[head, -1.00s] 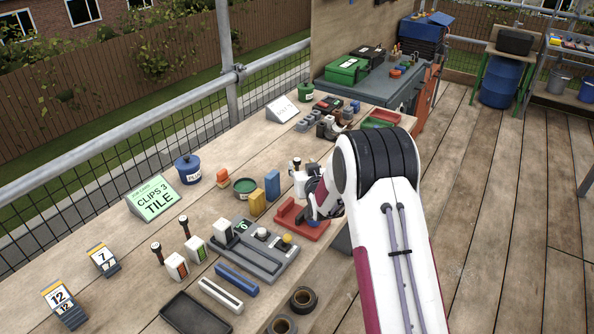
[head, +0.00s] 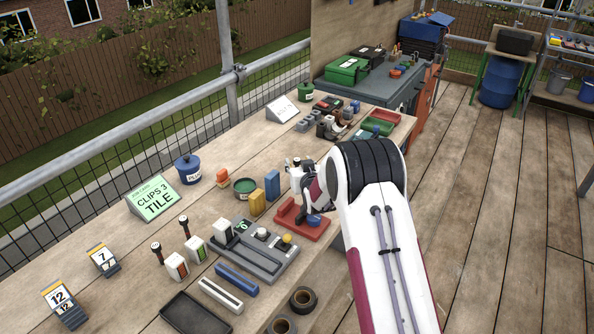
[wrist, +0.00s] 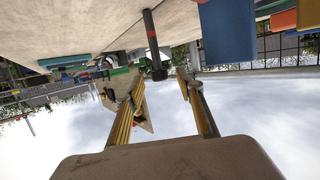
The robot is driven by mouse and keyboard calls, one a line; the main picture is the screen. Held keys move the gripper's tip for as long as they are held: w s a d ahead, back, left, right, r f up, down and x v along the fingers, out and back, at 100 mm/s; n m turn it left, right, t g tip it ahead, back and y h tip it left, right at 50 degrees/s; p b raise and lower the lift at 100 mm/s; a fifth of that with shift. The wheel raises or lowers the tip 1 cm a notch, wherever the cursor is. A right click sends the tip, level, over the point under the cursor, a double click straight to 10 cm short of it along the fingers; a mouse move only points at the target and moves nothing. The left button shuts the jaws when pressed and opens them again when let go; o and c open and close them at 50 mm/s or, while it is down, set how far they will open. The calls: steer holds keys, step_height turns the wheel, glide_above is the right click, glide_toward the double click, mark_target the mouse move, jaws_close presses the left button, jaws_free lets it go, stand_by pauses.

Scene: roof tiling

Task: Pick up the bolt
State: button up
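My gripper (wrist: 160,78) is open, with a finger on either side of that gap and no visible contact with the bolt. I cannot tell how far the head is from the fingers. In the head view my arm largely hides the gripper beside the red stand. Two similar dark-headed bolts, a left one (head: 157,251) and a right one (head: 184,225), stand upright nearer the front.
A grey fixture (head: 255,255) lies in front.

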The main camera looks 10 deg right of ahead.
steer(key=shift+w+f, duration=0.25)
steer(key=shift+w, duration=0.4)
jaws_close()
